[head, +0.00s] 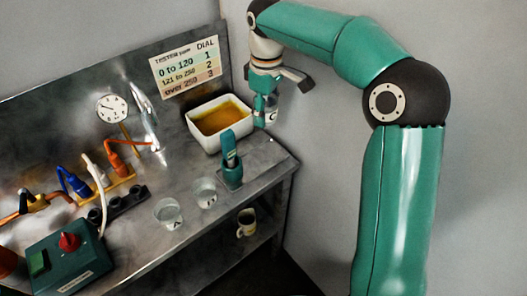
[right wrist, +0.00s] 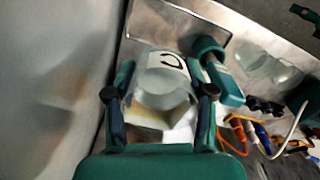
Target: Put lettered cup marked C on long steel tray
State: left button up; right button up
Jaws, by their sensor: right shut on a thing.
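The clear cup marked C (head: 271,115) is in my right gripper (head: 262,104), held up at the right side of the white basin with amber liquid (head: 207,136). In the right wrist view the cup (right wrist: 165,90) sits between the two fingers of the shut gripper (right wrist: 160,93), its C label facing the far side. My left gripper is not in view.
Clear cups marked A (head: 168,212) and another letter (head: 204,193) stand on the bench. A teal upright device (head: 230,160) stands in front of the basin. A mug (head: 247,222) is on the lower shelf. Cables and a green control box (head: 70,262) fill the left.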

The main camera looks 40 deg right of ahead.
aim_at(265, 158)
notch_tip(265, 158, down, 14)
jog(key=shift+a+f, duration=0.1)
jog(key=shift+f, duration=0.15)
dwell(0.3)
jog(key=o, duration=1.2)
jog(key=shift+f, duration=0.1)
notch_tip(265, 158, up, 12)
jog(key=shift+r, duration=0.15)
